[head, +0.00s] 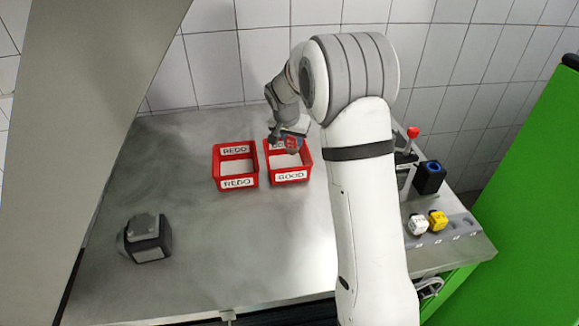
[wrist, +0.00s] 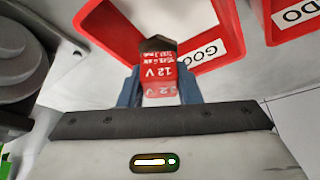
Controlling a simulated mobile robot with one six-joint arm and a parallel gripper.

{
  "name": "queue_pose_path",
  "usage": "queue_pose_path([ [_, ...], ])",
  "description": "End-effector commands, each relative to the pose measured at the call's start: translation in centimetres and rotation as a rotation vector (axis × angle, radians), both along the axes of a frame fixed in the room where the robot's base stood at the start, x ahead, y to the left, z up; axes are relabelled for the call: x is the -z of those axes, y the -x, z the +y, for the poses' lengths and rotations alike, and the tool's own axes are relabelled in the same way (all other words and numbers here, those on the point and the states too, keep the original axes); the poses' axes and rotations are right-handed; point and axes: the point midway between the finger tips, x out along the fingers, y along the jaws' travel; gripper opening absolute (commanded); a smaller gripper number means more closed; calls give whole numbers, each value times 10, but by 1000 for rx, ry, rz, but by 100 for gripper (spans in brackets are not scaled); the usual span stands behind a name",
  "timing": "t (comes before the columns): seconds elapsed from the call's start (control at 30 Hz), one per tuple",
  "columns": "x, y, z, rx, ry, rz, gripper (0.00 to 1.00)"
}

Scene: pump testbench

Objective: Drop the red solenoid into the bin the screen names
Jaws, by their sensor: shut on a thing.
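The red solenoid (wrist: 160,72), with a dark top and "12 V" on its side, is held between the blue fingers of my gripper (wrist: 159,88). In the head view my gripper (head: 287,137) is over the far part of the red GOOD bin (head: 303,158). The solenoid is small and partly hidden there. The GOOD bin also shows in the wrist view (wrist: 100,27), just beyond the solenoid. The red REDO bin (head: 217,165) stands just left of the GOOD bin. No readable screen is in view.
A grey and black device (head: 148,240) sits at the table's front left. At right are a red-knobbed fixture (head: 412,132), a black block with a blue ring (head: 430,177), and white (head: 418,224) and yellow (head: 438,221) parts in a rack. The table's left-middle is clear.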

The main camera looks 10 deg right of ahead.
Motion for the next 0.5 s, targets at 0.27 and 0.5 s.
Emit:
queue_pose_path([
  [0.27, 19, 0, -1, 0, 1, 0, 2],
  [0.5, 18, 0, -2, 1, 1, -1, 35],
])
